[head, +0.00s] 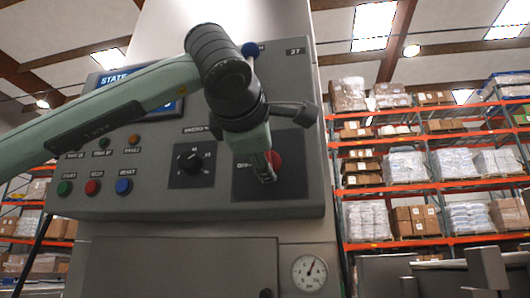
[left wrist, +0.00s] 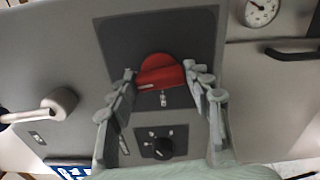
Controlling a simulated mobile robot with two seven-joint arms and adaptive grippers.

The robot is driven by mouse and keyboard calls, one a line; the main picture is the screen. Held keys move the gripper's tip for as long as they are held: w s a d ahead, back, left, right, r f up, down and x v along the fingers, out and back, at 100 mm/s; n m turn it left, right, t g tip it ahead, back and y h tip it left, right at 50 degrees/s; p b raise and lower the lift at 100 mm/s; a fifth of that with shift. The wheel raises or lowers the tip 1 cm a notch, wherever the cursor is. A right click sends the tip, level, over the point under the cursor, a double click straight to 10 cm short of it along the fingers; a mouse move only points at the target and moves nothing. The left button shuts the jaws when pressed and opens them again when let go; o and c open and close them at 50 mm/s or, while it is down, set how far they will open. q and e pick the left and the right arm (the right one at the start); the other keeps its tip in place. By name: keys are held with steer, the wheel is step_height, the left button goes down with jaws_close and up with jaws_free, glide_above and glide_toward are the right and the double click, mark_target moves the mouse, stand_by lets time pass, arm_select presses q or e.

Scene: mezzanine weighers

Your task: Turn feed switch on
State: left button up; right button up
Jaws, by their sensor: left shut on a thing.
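The red rotary switch (head: 275,160) sits on a dark plate (head: 292,180) at the right of the grey control panel. Its label is partly hidden, so I cannot read whether it says feed. In the left wrist view the red switch (left wrist: 160,72) is between my left gripper's fingertips (left wrist: 160,76), which close on its two sides. In the head view my left gripper (head: 268,174) reaches in from the upper left and covers part of the switch. A small pale mark shows on the plate beside the switch in the wrist view. My right gripper is in neither view.
A black dial (head: 190,161) lies left of the switch. Green (head: 65,188), red (head: 93,187) and blue (head: 124,186) buttons are further left. A blue-ball lever (head: 250,49) is above, close to my arm. A round gauge (head: 309,272) is below. Racks stand behind.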

arm_select(q)
steer(key=shift+m, duration=0.6)
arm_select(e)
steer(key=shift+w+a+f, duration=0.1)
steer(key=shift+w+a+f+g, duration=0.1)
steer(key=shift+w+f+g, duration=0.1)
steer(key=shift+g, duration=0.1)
arm_select(q)
steer(key=o, duration=1.2)
steer(key=shift+c, duration=0.2)
steer(key=s+a, duration=0.2)
steer(key=s, duration=0.9)
steer(key=shift+s+a, duration=0.15)
steer(key=shift+s, duration=0.25)
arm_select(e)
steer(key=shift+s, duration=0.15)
